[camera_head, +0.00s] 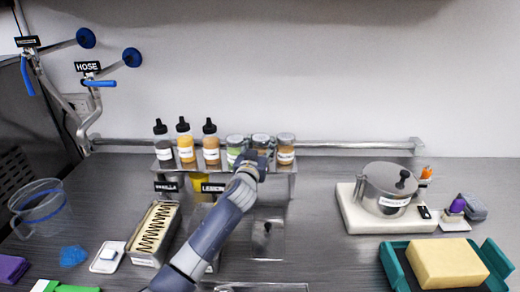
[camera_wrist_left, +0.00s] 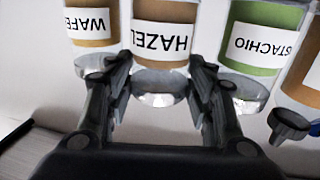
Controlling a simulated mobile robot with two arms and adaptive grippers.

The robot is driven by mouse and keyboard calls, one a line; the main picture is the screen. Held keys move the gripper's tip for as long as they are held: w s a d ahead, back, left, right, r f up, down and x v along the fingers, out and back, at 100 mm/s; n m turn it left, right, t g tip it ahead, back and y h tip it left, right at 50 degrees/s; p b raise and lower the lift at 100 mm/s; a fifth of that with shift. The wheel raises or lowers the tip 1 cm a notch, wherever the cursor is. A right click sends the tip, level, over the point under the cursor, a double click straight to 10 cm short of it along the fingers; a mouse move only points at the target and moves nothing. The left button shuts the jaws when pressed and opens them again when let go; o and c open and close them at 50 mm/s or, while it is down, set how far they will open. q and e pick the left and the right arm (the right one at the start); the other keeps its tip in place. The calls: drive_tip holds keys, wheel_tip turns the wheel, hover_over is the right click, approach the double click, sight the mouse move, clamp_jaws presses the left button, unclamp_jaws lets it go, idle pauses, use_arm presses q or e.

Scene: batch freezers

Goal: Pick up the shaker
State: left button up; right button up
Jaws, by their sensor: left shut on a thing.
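The shaker labelled "HAZEL" (camera_wrist_left: 160,38), a clear-capped jar with brown contents, stands in the middle of the left wrist view. My left gripper (camera_wrist_left: 160,90) is shut on it, with one finger on each side near its clear end. In the head view my left gripper (camera_head: 257,160) reaches the shelf in front of the jars and partly hides this shaker (camera_head: 261,141). A green jar labelled "STACHIO" (camera_wrist_left: 258,42) and a "WAFE" jar (camera_wrist_left: 91,28) stand close on either side. My right gripper is not in view.
Three black-capped bottles (camera_head: 185,145) share the metal shelf. The green jar (camera_head: 235,148) and an orange jar (camera_head: 286,150) flank the held one closely. A lidded pot (camera_head: 388,188) stands right, with a teal tray (camera_head: 396,268) holding a yellow sponge (camera_head: 447,263) in front.

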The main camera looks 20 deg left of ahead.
use_arm(q)
wheel_tip(320, 180, up, 2)
drive_tip(key=shift+r, duration=0.15)
drive_tip(key=shift+s+r+b, duration=0.15)
drive_tip(key=shift+r+b, duration=0.15)
drive_tip(key=s+a+r+b, duration=0.1)
drive_tip(key=s+b, duration=0.1)
drive_tip(key=s, duration=1.3)
drive_tip(key=shift+s+a+r+b, duration=0.2)
drive_tip(key=shift+s+r+b, duration=0.1)
drive_tip(key=shift+s+b, duration=0.05)
